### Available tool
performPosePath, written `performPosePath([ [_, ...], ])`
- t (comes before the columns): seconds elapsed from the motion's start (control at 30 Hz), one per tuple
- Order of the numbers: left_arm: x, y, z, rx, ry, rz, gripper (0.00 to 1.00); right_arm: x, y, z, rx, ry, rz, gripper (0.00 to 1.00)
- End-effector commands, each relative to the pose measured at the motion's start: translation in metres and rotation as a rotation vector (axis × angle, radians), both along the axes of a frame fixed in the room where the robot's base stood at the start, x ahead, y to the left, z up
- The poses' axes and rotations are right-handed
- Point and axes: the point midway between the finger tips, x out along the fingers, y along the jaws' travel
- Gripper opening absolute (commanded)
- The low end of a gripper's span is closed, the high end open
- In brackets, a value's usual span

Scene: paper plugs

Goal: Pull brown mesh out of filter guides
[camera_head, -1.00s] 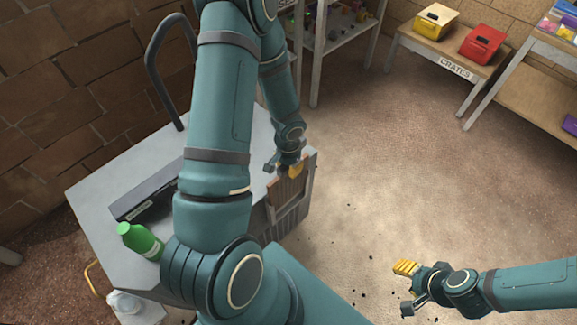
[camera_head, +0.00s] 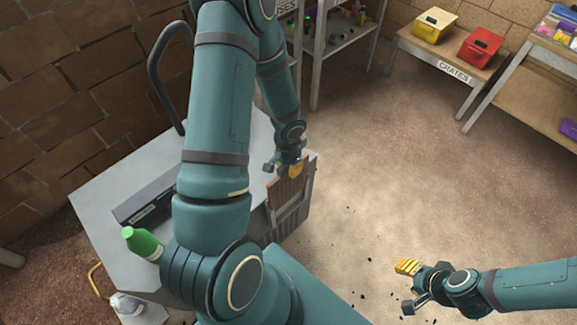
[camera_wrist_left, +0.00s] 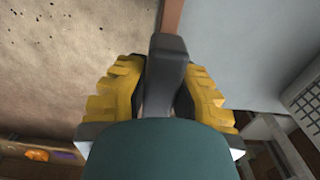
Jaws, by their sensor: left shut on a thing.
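The brown mesh (camera_head: 289,190) is a flat brown panel standing at the right end of the grey cabinet, its upper part showing above the grey filter guides (camera_head: 306,200). Its lower part is hidden in the guides. My left gripper (camera_head: 290,168) is at the panel's upper edge, shut on it. In the left wrist view the yellow fingers (camera_wrist_left: 165,95) close on either side of a dark grey tab (camera_wrist_left: 169,62), and a brown edge of the mesh (camera_wrist_left: 172,14) shows beyond. My right gripper (camera_head: 408,288) is open and empty above the floor.
The grey cabinet (camera_head: 105,200) carries a green bottle (camera_head: 143,243) and a dark long box (camera_head: 148,200). A shelf rack (camera_head: 340,45) stands behind. A crates table (camera_head: 440,55) with a yellow and a red crate is at the back right. The floor between is clear apart from dark crumbs.

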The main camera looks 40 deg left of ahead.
Motion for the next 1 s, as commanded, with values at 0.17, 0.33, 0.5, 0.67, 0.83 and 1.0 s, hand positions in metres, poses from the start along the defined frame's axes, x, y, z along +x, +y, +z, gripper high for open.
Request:
performPosePath([
  [0.17,0.000,0.000,0.006,0.000,-0.001,0.000,0.00,0.001,0.000,0.005,0.000,-0.003,-0.002,0.47],
  [0.33,0.000,0.000,0.011,0.000,-0.001,0.001,0.00,0.003,0.000,0.008,-0.002,-0.006,-0.004,0.47],
  [0.5,0.000,0.000,0.015,0.000,0.000,0.001,0.00,0.004,-0.001,0.012,-0.002,-0.008,-0.006,0.47],
  [0.67,0.000,0.000,0.020,0.000,0.000,0.001,0.00,0.005,-0.001,0.015,-0.002,-0.011,-0.008,0.47],
  [0.83,0.000,0.000,0.024,0.000,0.000,0.001,0.00,0.006,-0.001,0.018,-0.003,-0.014,-0.011,0.47],
  [1.0,0.000,0.000,0.029,0.000,0.000,0.000,0.00,0.007,-0.001,0.022,-0.004,-0.016,-0.012,0.47],
])
